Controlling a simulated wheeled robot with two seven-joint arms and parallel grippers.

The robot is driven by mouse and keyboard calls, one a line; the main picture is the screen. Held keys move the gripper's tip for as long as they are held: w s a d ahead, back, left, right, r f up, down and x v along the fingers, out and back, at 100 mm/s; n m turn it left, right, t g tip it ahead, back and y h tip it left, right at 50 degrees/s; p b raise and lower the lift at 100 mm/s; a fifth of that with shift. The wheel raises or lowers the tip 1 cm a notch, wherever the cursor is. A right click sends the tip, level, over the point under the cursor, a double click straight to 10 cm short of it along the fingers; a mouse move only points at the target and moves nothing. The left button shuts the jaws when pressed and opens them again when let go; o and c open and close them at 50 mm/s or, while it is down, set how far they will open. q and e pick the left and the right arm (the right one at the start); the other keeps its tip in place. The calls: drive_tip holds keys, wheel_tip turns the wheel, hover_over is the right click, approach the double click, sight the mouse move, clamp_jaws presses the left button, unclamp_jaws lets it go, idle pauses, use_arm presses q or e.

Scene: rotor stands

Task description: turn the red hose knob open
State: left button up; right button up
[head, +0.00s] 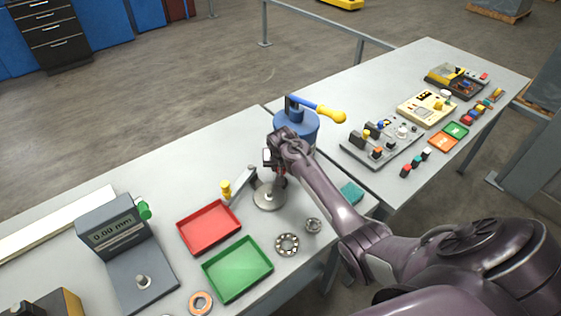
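I cannot make out a red hose knob for certain; a small dark red patch shows beside my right gripper, too small to tell what it is. My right gripper (273,165) points down over a round metal disc base (268,197), near a blue cylinder (297,124) with a yellow-handled blue lever (318,108) on top. The arm hides part of that area, and I cannot see whether the fingers are open or touching anything. My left gripper is not in view.
A metal bar with a yellow knob (225,188) lies beside the disc. Red tray (209,227), green tray (238,269), bearing rings (287,244) and a gauge stand (112,236) with a green knob occupy the near table. Control boxes (382,141) stand on the right table.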

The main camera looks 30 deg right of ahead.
drive_tip(key=n+p, duration=0.1)
drive_tip(key=n+y+p, duration=0.1)
drive_tip(key=n, duration=0.1)
drive_tip(key=shift+d+r+n+t, duration=0.15)
drive_tip(key=shift+n+t, duration=0.15)
drive_tip(key=shift+d+n+y+p, duration=0.1)
drive_tip(key=shift+n+y+p, duration=0.6)
drive_tip(key=shift+n, duration=1.1)
drive_tip(key=o, duration=1)
drive_tip(key=v, duration=0.7)
drive_tip(key=shift+s+d+r, duration=0.1)
drive_tip(key=shift+s+r, duration=0.1)
